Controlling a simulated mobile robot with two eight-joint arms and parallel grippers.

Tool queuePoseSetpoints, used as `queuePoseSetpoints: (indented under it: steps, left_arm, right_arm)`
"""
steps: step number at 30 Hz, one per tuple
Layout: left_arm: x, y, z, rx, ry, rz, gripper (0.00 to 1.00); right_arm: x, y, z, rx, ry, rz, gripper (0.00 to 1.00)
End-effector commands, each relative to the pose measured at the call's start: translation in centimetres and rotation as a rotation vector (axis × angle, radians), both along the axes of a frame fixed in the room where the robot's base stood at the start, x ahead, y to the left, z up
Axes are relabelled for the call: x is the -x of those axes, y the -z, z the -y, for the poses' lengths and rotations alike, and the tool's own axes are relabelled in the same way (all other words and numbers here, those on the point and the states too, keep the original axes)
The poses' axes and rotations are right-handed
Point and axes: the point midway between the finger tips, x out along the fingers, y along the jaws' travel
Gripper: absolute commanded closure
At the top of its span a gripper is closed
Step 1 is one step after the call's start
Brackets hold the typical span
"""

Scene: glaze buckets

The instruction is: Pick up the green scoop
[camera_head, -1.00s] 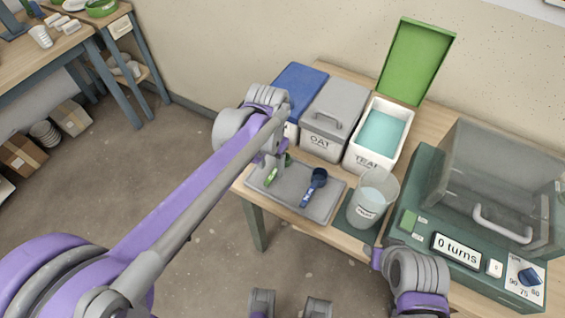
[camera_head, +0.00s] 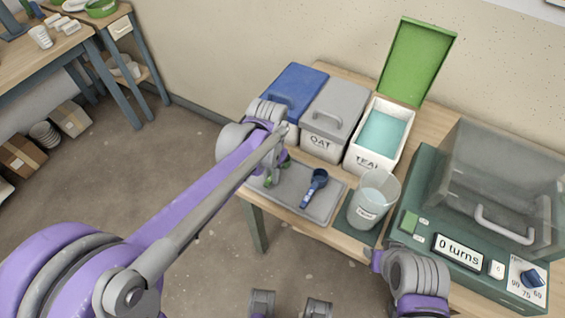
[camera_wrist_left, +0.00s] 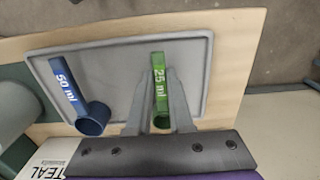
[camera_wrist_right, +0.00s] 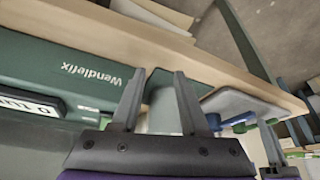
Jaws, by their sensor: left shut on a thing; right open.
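The green scoop, marked "25 ml" (camera_wrist_left: 160,84), is between the fingers of my left gripper (camera_wrist_left: 157,78), which is shut on it. In the head view only small bits of the green scoop (camera_head: 269,182) show below my left gripper (camera_head: 275,168), over the left part of the grey tray (camera_head: 318,212). I cannot tell whether the scoop touches the tray. A blue scoop marked "50 ml" (camera_head: 316,186) lies on the tray beside it. My right gripper (camera_wrist_right: 160,76) is open and empty, near the clear cup.
Blue (camera_head: 299,88), grey "OAT" (camera_head: 322,140) and white "TEAL" (camera_head: 367,159) buckets stand behind the tray; the last has its green lid (camera_head: 418,62) up and teal contents. A clear cup (camera_head: 367,211) and green machine (camera_head: 428,249) stand to the right.

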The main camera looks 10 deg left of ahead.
Motion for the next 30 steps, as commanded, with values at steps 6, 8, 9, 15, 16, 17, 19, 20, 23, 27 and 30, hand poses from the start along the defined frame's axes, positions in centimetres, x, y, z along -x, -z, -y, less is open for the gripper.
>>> queuePoseSetpoints:
  steps: [6, 8, 9, 15, 16, 17, 19, 20, 23, 27, 30]
  left_arm:
    - [0.0, 0.0, 0.0, 0.0, 0.0, 0.0, 1.0]
    - [0.0, -0.2, 0.0, 0.0, 0.0, 0.0, 1.0]
    - [0.0, -0.4, 0.0, 0.0, 0.0, 0.0, 1.0]
    - [0.0, -3.6, 0.0, 0.0, 0.0, 0.0, 1.0]
    - [0.0, -4.3, 0.0, 0.0, 0.0, 0.0, 1.0]
    - [0.0, -4.9, 0.0, 0.0, 0.0, 0.0, 1.0]
    - [0.0, -6.4, 0.0, 0.0, 0.0, 0.0, 1.0]
    - [0.0, -6.9, 0.0, 0.0, 0.0, 0.0, 1.0]
    - [0.0, -8.5, 0.0, 0.0, 0.0, 0.0, 1.0]
    - [0.0, -10.1, 0.0, 0.0, 0.0, 0.0, 1.0]
    - [0.0, -11.1, 0.0, 0.0, 0.0, 0.0, 1.0]
  right_arm:
    - [0.0, 0.0, 0.0, 0.0, 0.0, 0.0, 0.55]
    - [0.0, 0.0, 0.0, 0.0, 0.0, 0.0, 0.55]
    - [0.0, -0.1, 0.0, 0.0, 0.0, 0.0, 0.55]
    - [-0.1, -0.6, 0.0, 0.0, 0.0, 0.002, 0.55]
    - [-0.1, -0.7, 0.0, 0.0, 0.0, 0.002, 0.55]
    - [-0.1, -0.8, 0.0, 0.0, 0.0, 0.003, 0.55]
    - [-0.1, -1.0, 0.0, 0.0, 0.0, 0.003, 0.55]
    - [-0.1, -1.1, 0.0, 0.0, 0.0, 0.003, 0.55]
    - [-0.1, -1.3, 0.0, 0.0, 0.0, 0.004, 0.55]
    - [-0.2, -1.7, 0.0, 0.0, 0.0, 0.005, 0.55]
    - [-0.3, -2.3, 0.0, 0.0, 0.0, 0.007, 0.55]
